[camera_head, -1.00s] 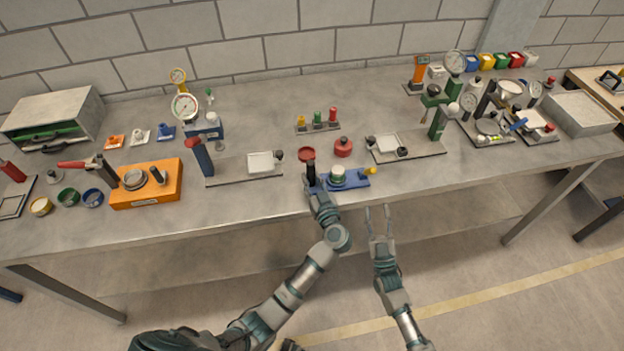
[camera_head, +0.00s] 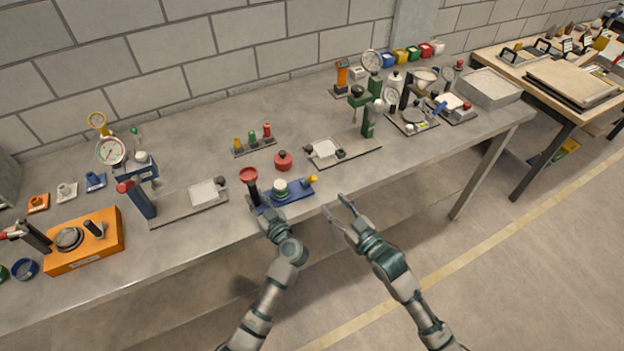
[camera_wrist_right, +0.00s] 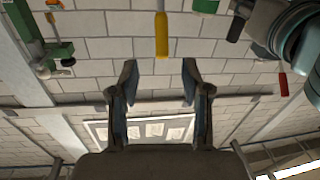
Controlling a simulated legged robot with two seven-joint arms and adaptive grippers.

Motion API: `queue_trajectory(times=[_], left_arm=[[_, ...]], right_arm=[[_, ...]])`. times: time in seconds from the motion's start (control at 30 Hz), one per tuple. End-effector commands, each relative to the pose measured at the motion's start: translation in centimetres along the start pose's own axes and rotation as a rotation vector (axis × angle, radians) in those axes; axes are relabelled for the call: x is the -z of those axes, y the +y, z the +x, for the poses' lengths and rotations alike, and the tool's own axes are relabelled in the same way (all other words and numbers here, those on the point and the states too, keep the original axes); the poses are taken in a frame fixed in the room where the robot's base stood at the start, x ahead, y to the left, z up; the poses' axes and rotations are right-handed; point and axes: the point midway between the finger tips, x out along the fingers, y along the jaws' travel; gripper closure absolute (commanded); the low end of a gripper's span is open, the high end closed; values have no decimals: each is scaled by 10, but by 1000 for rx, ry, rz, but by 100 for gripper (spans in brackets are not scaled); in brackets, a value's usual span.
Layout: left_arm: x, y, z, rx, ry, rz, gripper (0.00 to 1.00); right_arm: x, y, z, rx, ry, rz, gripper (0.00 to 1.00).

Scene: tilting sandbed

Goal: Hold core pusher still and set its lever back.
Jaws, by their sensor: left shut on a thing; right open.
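The core pusher appears to be the blue base (camera_head: 291,194) near the table's front edge, with a white and green round piece (camera_head: 280,187) on it, a dark post with a red top (camera_head: 249,176) at its left end and a yellow handle (camera_head: 312,180) at its right end. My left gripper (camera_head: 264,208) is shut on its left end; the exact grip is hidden. My right gripper (camera_head: 335,204) is open and empty, off the table edge, right of and below the yellow handle. In the right wrist view, a yellow handle (camera_wrist_right: 161,36) shows beyond the open fingers (camera_wrist_right: 160,70), apart from them.
A red round weight (camera_head: 283,161) stands just behind the blue base. A plate with a white pad (camera_head: 324,150) lies to the right, and another with a white pad (camera_head: 207,192) to the left. The tabletop (camera_head: 400,165) right of the base is clear along the front edge.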

Motion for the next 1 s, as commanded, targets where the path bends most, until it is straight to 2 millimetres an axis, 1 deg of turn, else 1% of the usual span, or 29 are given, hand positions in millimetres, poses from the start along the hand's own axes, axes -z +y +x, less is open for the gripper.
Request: queue_trajectory(times=[0.07,0.17,0.4,0.5,0.6,0.7,0.8,1.0], left_arm=[[-3,-2,1,4,-5,2,100],[-3,-2,1,5,-6,3,100],[-3,-2,1,7,-6,4,100],[-4,-2,0,7,-6,4,100],[-4,-1,0,7,-6,4,100],[-4,-1,0,6,-6,5,100],[-4,-1,0,6,-6,5,100],[-4,-1,0,6,-6,5,100]], right_arm=[[1,0,3,1,-10,3,52],[1,0,16,1,-13,5,52],[0,1,66,0,-12,4,52],[0,1,86,1,-11,5,52],[-1,1,101,1,-13,5,52],[-1,2,110,0,-11,4,52],[-1,1,115,0,-11,4,52],[-2,1,117,1,-12,4,52]])
